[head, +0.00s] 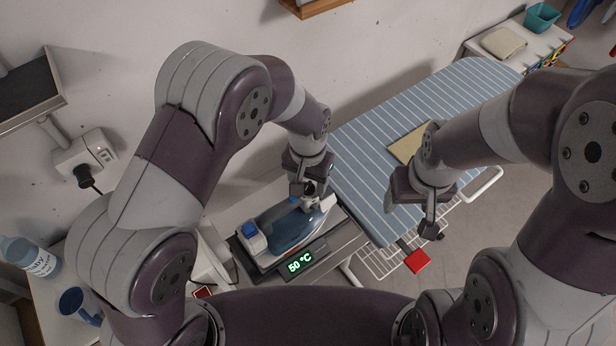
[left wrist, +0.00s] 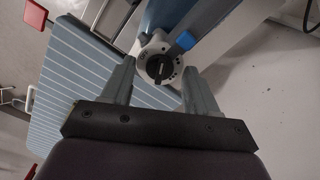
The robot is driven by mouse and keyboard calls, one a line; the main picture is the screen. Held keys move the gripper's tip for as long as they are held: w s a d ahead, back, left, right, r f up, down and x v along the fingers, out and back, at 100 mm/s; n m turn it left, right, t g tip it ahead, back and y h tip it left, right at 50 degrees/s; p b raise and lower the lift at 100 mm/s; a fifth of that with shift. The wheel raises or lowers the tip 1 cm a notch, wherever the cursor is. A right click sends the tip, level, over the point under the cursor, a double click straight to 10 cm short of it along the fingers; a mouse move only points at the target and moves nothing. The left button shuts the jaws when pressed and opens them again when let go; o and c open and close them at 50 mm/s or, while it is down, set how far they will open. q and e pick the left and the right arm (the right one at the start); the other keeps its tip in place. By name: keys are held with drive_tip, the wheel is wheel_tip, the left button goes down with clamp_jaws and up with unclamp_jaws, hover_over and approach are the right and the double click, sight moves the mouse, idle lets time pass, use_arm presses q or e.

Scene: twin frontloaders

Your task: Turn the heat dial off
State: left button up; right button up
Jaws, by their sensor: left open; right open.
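The heat dial (left wrist: 160,66) is a round white disc with dark marks and a black bar-shaped knob in its middle. It sits on the blue and grey iron, just beyond and between the fingertips of my open left gripper (left wrist: 158,82); I cannot tell whether they touch it. In the head view my left gripper (head: 304,188) is over the far right end of the iron (head: 284,226) and hides the dial. A green display (head: 300,262) by the iron's stand reads 50 °C. My right gripper (head: 431,232) is open and empty near the ironing board's front edge.
A striped ironing board (head: 385,150) with a folded tan cloth (head: 407,146) lies to the right. A red tab (head: 417,261) sticks out below it. A bottle (head: 32,257) and a blue mug (head: 78,304) stand at the left. A wall socket (head: 88,155) holds a black plug.

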use_arm(q)
drive_tip(key=c, duration=1)
drive_tip(key=shift+c, duration=0.2)
drive_tip(key=shift+n, duration=0.3)
drive_tip(key=n, duration=0.5)
drive_tip(key=shift+n, duration=0.3)
drive_tip(key=n, duration=0.5)
drive_tip(key=shift+n, duration=0.3)
